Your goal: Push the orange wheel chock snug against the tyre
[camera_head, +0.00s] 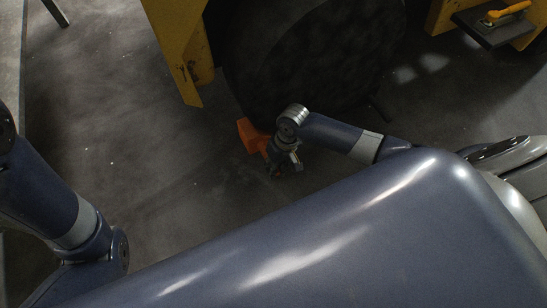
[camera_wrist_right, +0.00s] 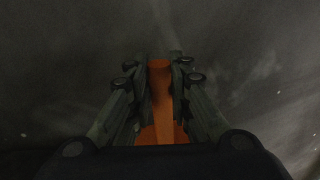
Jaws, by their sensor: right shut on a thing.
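The orange wheel chock (camera_head: 249,135) is on the floor at the lower left of the dark tyre (camera_head: 310,55) in the head view. Its upper part is close to the tyre's lower edge, but I cannot tell whether they touch. My right gripper (camera_head: 276,170) is at the chock's lower right end and hides part of it. In the right wrist view my right gripper (camera_wrist_right: 161,75) is shut on an orange part of the chock (camera_wrist_right: 160,100), which lies between its fingers. My left gripper is out of view; only my left arm shows at the left.
Yellow machine frame parts (camera_head: 178,45) stand left of the tyre. More yellow structure with an orange-handled latch (camera_head: 508,12) is at the top right. The grey floor (camera_head: 110,120) left of the chock is clear. A pale edge (camera_head: 10,50) runs along the far left.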

